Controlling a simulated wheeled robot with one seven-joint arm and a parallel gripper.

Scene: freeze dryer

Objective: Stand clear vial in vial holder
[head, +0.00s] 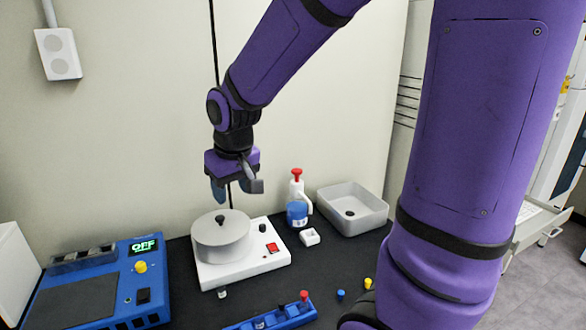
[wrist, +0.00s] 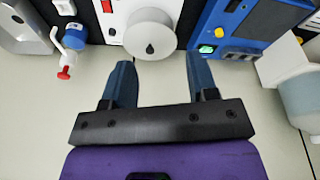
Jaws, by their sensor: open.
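My gripper (head: 235,190) is open and empty, in the air above the round grey pot; its two fingers also show apart in the wrist view (wrist: 159,65). A small clear vial-like piece (head: 222,292) stands at the front edge of the white device; it is too small to tell for certain. A blue rack (head: 278,318), likely the vial holder, lies at the front of the bench, cut off by the frame's bottom edge. It holds a red-capped vial (head: 304,295) and other pieces. My gripper is well above and behind both.
The white device (head: 262,262) carries the lidded grey pot (head: 222,238). A blue device reading OFF (head: 95,285) is left. A red-topped bottle (head: 297,205), a small white block (head: 309,237) and a grey basin (head: 352,208) stand behind right. Blue (head: 340,295) and yellow (head: 368,283) caps are near the rack.

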